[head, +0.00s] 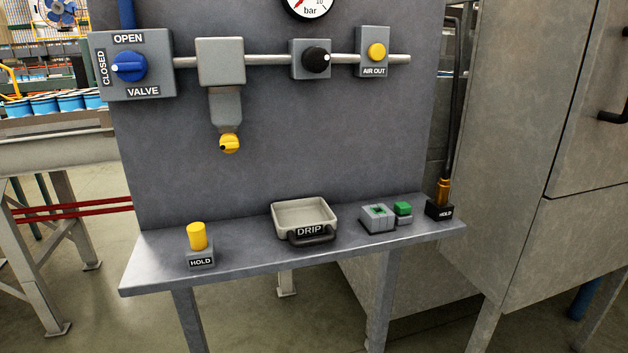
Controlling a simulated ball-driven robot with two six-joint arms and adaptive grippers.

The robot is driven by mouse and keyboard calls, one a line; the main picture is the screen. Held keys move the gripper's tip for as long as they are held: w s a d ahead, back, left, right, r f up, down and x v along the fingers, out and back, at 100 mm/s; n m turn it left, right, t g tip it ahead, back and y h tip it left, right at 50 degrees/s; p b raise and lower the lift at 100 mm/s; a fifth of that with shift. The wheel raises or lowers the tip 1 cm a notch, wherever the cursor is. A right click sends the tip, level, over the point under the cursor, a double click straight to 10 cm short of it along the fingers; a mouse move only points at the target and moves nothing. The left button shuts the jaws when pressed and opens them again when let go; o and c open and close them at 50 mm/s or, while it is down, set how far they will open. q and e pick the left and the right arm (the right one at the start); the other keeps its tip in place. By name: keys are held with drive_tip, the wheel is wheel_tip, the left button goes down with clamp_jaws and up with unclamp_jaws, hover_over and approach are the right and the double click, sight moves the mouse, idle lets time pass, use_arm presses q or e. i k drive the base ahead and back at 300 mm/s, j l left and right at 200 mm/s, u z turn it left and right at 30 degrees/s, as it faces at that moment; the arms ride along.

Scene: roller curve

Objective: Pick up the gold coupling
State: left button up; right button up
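A gold coupling (443,191) stands upright at the right end of the grey shelf (345,248). Its lower end sits in a small black block (439,210) marked HOLD. A black hose (452,110) rises from its top along the right edge of the panel. A plain yellow cylinder (197,236) stands in a grey block (201,259), also marked HOLD, at the left of the shelf. Neither of my grippers is in the head view.
A tray marked DRIP (304,214), a grey block (378,218) and a green-topped block (403,212) stand between the two HOLD blocks. The upright panel (330,130) carries a blue valve knob (129,67) and a pipe. A large cabinet (520,120) stands close on the right.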

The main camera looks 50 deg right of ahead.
sight(442, 187)
drive_tip(key=z, duration=2.15)
